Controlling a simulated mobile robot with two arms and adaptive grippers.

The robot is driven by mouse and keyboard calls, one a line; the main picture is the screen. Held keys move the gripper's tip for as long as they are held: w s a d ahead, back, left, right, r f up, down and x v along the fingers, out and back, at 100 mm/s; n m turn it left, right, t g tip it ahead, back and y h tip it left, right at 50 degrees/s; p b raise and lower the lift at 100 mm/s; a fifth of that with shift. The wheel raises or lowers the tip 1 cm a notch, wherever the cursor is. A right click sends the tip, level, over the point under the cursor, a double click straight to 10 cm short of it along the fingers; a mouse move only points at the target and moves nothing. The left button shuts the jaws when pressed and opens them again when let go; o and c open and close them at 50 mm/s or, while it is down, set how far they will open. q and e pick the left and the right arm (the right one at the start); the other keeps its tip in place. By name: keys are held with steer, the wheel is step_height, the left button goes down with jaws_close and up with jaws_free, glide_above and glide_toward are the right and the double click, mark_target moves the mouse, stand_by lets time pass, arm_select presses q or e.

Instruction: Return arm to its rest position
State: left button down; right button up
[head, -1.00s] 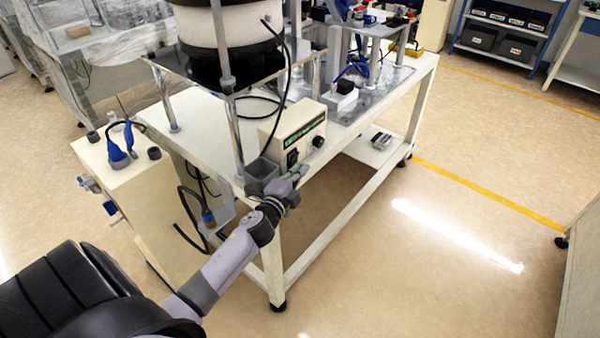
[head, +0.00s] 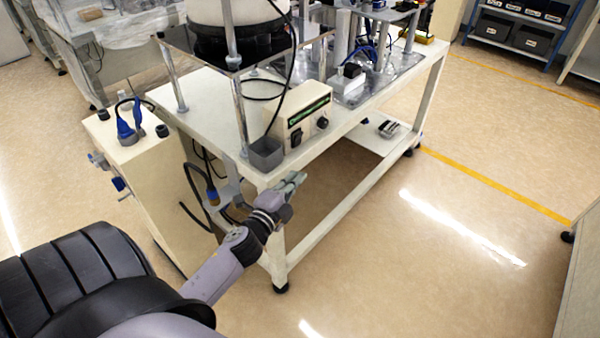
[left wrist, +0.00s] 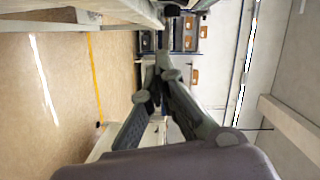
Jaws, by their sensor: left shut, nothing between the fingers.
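My left gripper (head: 291,184) is in the middle of the head view, at the end of my grey arm that comes in from the lower left. It is shut and holds nothing. It appears just off the near corner of the white workbench (head: 222,137), below the level of the small grey bin (head: 265,155) there. In the left wrist view my left gripper's fingers (left wrist: 158,62) point away from the camera, towards shelving with bins. My right gripper is in neither view.
A control box (head: 303,115) with a dial stands on the bench behind the grey bin. A beige cabinet (head: 135,150) with blue fittings and cables stands left of the bench. Open floor (head: 430,260) with a yellow line lies to the right. Shelving (head: 515,35) stands at the back right.

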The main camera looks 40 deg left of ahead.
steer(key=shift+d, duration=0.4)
arm_select(q)
steer(key=s+d+f+n+g, duration=0.2)
steer(key=s+f+g, duration=0.15)
steer(key=f, duration=0.75)
steer(key=s+d+f+n+g+h+p, duration=0.15)
steer(key=s+f, duration=0.35)
steer(key=f, duration=0.5)
steer(key=s+d+f+n+g, duration=0.2)
steer(key=s+f+n+g, duration=0.15)
steer(key=f, duration=0.75)
steer(key=s+d+f+n+g, duration=0.1)
steer(key=s+f, duration=0.4)
steer(key=s, duration=0.5)
steer(key=s+d+f+n+g+h, duration=0.1)
steer(key=s+d+f+g, duration=0.3)
steer(key=s, duration=0.6)
steer(key=s+d+f+n+g, duration=0.2)
steer(key=s+f, duration=0.5)
steer(key=s, duration=0.3)
steer(key=shift+d+g+p, duration=0.3)
steer(key=shift+g, duration=0.05)
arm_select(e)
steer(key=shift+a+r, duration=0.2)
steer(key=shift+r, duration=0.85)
